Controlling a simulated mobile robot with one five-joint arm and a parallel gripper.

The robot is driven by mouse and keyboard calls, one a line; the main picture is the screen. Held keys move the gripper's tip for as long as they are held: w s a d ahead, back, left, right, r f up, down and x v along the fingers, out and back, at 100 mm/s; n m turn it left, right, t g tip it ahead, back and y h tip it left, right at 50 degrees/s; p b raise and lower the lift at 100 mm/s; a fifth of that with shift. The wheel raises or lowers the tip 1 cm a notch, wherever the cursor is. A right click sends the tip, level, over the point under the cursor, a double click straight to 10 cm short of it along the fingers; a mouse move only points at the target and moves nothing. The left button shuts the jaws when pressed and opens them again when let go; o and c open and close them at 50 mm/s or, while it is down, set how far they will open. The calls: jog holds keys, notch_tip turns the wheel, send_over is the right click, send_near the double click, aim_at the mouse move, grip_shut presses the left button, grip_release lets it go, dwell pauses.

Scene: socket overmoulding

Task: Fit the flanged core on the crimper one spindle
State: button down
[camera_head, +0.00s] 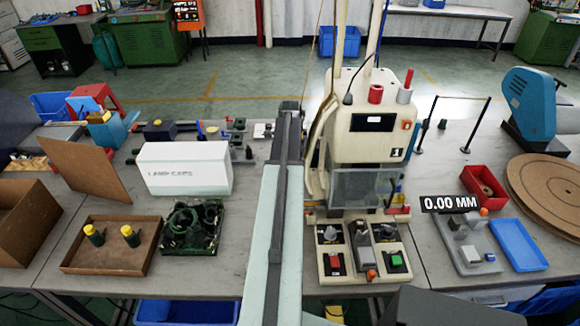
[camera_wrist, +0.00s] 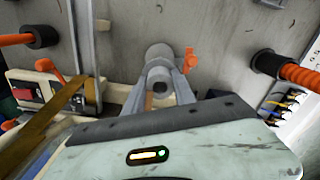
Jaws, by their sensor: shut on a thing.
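In the wrist view my gripper (camera_wrist: 161,76) is shut on a grey cylindrical part (camera_wrist: 159,86) with a dark hole in its near end, apparently the flanged core. A wider grey round section (camera_wrist: 158,56) shows just beyond it, against a grey panel. I cannot tell whether this is the core's flange or a spindle, or whether they touch. In the head view the cream crimper (camera_head: 362,148) marked 1 stands right of my pale green arm. My gripper is not clearly visible there, and no spindle can be made out.
Orange-tipped fittings with black collars stick out at the left (camera_wrist: 42,36) and right (camera_wrist: 268,62) of the wrist view, beside the gripper. In the head view a white box (camera_head: 186,168) stands left of my arm.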

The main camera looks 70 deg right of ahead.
jog(key=shift+f+b, duration=2.7)
jog(key=shift+f, duration=0.2)
jog(key=shift+f, duration=0.1)
jog(key=shift+f+b, duration=0.3)
jog(key=shift+b, duration=0.15)
jog(key=shift+f+b, duration=2.1)
jog(key=c, duration=0.9)
grip_release()
jog(key=shift+c, duration=0.2)
notch_tip(320, 180, up, 8)
jog(key=p, duration=0.8)
jog(key=shift+f, duration=0.1)
